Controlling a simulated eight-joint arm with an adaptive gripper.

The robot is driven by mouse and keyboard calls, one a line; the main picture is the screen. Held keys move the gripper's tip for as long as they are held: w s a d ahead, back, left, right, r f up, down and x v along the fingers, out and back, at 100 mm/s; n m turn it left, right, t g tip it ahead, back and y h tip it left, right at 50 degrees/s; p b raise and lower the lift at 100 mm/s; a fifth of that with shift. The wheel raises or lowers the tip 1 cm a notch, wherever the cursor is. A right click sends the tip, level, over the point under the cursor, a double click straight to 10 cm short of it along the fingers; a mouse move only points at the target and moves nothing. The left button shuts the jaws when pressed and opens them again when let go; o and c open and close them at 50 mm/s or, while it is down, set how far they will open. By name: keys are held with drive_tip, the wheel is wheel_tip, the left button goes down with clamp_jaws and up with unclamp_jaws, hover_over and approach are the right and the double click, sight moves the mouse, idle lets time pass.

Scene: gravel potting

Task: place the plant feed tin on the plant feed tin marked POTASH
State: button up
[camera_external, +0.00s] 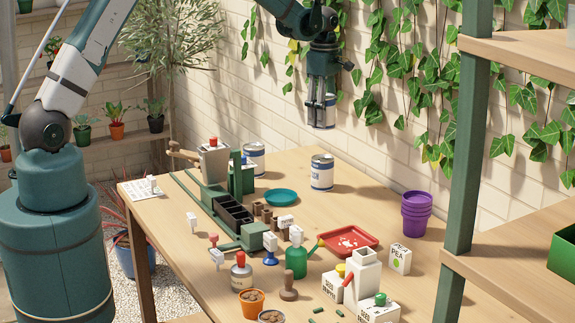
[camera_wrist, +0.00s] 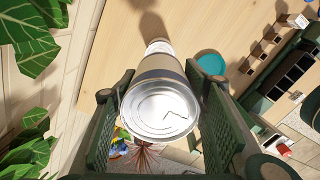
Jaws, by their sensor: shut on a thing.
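My gripper (camera_external: 321,112) is shut on a plant feed tin (camera_external: 329,116), blue and white, held upright in the air above the back of the table. In the wrist view the held tin's silver lid (camera_wrist: 160,108) sits between the two finger pads. A second blue and white tin (camera_external: 321,174) stands upright on the table, below the held tin and apart from it. A third similar tin (camera_external: 254,156) stands farther left, partly hidden behind the green machine. The lettering is too small to read, so I cannot tell which tin says POTASH.
A teal saucer (camera_external: 281,197) lies in front of the standing tins. The green machine with dark trays (camera_external: 234,214) is to the left. A red tray (camera_external: 349,254) and purple pots (camera_external: 416,226) are to the right. The table around the middle tin is mostly clear.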

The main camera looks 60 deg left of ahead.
drive_tip(key=shift+f, duration=0.15)
drive_tip(key=shift+f, duration=3)
drive_tip(key=shift+f+p, duration=0.3)
drive_tip(key=shift+f, duration=1.55)
drive_tip(key=shift+f, duration=0.2)
drive_tip(key=o, duration=1.1)
drive_tip(key=shift+r, duration=0.25)
wheel_tip(320, 180, up, 12)
drive_tip(key=shift+f, duration=0.1)
